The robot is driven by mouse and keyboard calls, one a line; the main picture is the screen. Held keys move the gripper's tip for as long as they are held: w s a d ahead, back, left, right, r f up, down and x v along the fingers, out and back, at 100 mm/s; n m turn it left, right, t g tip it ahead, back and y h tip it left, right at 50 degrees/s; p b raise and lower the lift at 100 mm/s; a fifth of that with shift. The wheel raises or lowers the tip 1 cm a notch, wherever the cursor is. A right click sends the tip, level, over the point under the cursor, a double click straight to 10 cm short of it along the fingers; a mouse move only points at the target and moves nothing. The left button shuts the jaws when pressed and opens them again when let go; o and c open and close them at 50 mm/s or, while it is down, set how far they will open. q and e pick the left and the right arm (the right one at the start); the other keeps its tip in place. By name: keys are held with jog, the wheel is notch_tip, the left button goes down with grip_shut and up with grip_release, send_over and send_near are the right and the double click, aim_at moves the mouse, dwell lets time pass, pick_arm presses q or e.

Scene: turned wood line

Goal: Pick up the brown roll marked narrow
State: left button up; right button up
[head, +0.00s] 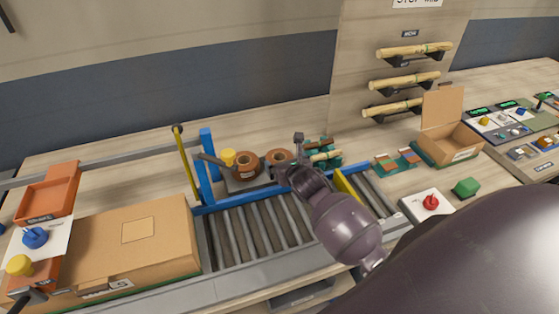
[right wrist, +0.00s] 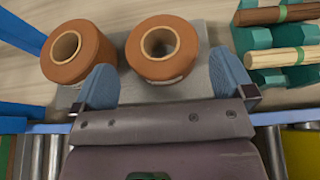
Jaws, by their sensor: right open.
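Two brown rolls with pale cores stand side by side on a grey plate (right wrist: 65,98) behind the conveyor. The right roll (head: 279,157) is partly hidden by my gripper there. In the right wrist view, the left roll (right wrist: 78,53) is outside my fingers and the right roll (right wrist: 162,48) lies ahead, between their lines. No label is readable, so I cannot tell which is marked narrow. My right gripper (right wrist: 163,82) is open and empty. My left gripper is not in view.
A blue post (head: 210,155) stands left of the rolls. Wooden dowels in a green rack (head: 325,155) stand close on the right. The roller conveyor (head: 250,227) runs in front, with a large cardboard box (head: 130,245) at left and a yellow bar (head: 345,185) at right.

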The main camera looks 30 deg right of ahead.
aim_at(277, 155)
jog(key=shift+f+x, duration=0.2)
jog(key=shift+x, duration=1.7)
jog(key=shift+s, duration=0.15)
jog(key=shift+c, duration=0.2)
jog(key=c, duration=0.6)
jog(key=shift+r, duration=0.15)
